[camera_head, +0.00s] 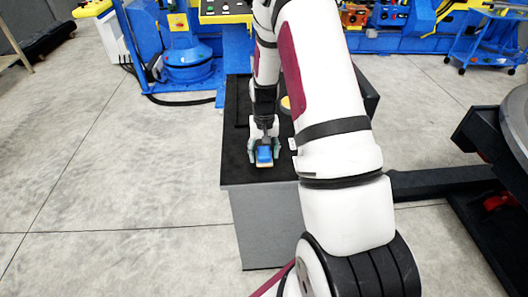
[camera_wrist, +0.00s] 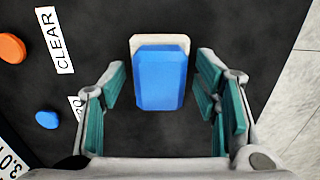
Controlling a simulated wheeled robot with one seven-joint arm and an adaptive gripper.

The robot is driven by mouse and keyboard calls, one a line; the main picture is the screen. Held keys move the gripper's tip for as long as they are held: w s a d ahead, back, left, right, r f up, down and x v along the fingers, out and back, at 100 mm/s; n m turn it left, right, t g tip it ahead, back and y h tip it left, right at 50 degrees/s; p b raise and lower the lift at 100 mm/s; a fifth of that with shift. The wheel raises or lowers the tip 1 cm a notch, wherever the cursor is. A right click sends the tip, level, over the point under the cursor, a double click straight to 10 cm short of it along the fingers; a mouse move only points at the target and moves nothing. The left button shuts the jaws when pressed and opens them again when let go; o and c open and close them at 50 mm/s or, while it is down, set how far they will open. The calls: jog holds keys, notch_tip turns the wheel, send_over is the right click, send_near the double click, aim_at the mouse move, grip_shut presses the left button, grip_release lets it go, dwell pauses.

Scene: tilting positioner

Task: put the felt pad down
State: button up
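A blue block with a cream layer showing along one edge (camera_wrist: 160,78), which looks like the felt pad, lies on the black top of a grey stand (camera_head: 240,165). In the head view the blue-and-cream pad (camera_head: 264,154) is near the stand's front edge. My gripper (camera_wrist: 162,98) is open, with one teal-lined finger on each side of the pad and a visible gap on both sides. In the head view my gripper (camera_head: 264,150) is low over the stand top, around the pad. The pad's underside is hidden.
In the wrist view an orange disc (camera_wrist: 12,48), a small blue disc (camera_wrist: 47,119) and a white "CLEAR" label (camera_wrist: 54,40) are on the black surface at left. Pale floor (camera_wrist: 300,90) lies past its right edge. Blue machinery (camera_head: 190,75) stands behind.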

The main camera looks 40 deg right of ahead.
aim_at(264, 152)
jog(key=shift+r, duration=0.1)
jog(key=s+a+r+n+t+b, duration=0.1)
jog(key=a+r, duration=0.2)
jog(key=r, duration=0.8)
jog(key=s+a+r+n, duration=0.1)
jog(key=a+r, duration=0.3)
jog(key=r, duration=0.6)
jog(key=s+a+r+n+t, duration=0.2)
jog(key=s+a+r, duration=0.4)
jog(key=s, duration=0.3)
jog(key=s+a+r+n+t, duration=0.2)
jog(key=s+a+r, duration=0.4)
jog(key=s+a, duration=0.2)
jog(key=shift+s+a+n, duration=0.15)
jog(key=shift+s+n, duration=0.25)
jog(key=shift+s, duration=0.3)
jog(key=shift+r, duration=0.1)
